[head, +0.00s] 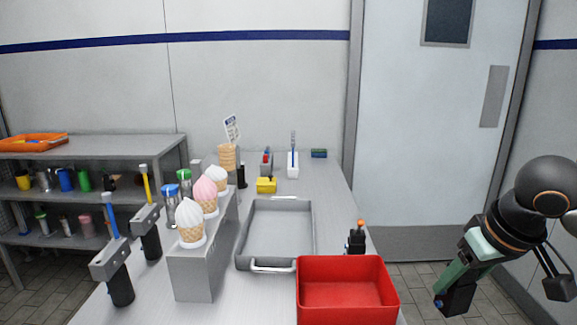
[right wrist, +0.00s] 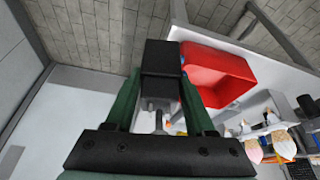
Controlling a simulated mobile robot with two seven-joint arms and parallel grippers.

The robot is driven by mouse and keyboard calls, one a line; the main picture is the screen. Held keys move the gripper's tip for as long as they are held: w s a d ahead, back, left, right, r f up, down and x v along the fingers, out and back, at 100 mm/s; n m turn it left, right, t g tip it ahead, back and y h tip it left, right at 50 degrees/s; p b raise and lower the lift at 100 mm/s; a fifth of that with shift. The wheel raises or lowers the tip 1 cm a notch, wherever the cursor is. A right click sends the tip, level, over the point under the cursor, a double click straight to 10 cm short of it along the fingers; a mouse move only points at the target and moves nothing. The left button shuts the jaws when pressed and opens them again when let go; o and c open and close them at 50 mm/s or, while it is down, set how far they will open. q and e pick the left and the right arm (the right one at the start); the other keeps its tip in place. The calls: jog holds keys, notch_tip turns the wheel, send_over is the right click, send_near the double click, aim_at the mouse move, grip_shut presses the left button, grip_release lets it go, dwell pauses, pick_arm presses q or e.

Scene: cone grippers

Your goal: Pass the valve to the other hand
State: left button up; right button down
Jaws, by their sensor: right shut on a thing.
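My right gripper (head: 462,262) hangs at the right of the head view, beyond the counter's right side. Its green fingers are shut on a dark, blocky piece (head: 457,300), which I take to be the valve. In the right wrist view the valve (right wrist: 160,58) is a black block with a grey part below it, between the two green fingers (right wrist: 158,100). Its far end and full shape are partly hidden by the fingers. My left gripper is not in view.
A red bin (head: 347,291) stands at the counter's front right, beside a grey tray (head: 275,235). A small black piece with an orange tip (head: 357,238) stands behind the bin. Ice cream cones (head: 191,225) and black-handled pieces with blue and yellow levers (head: 119,285) fill the left.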

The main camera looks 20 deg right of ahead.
jog(key=w+a+f+n, duration=0.1)
jog(key=a+n, duration=0.1)
jog(key=a, duration=0.7)
jog(key=w+a+f+n+y, duration=0.1)
jog(key=w+a+f+n, duration=0.1)
jog(key=a, duration=0.7)
jog(key=shift+w+n+y, duration=0.25)
jog(key=shift+n+y, duration=0.05)
jog(key=shift+n, duration=0.1)
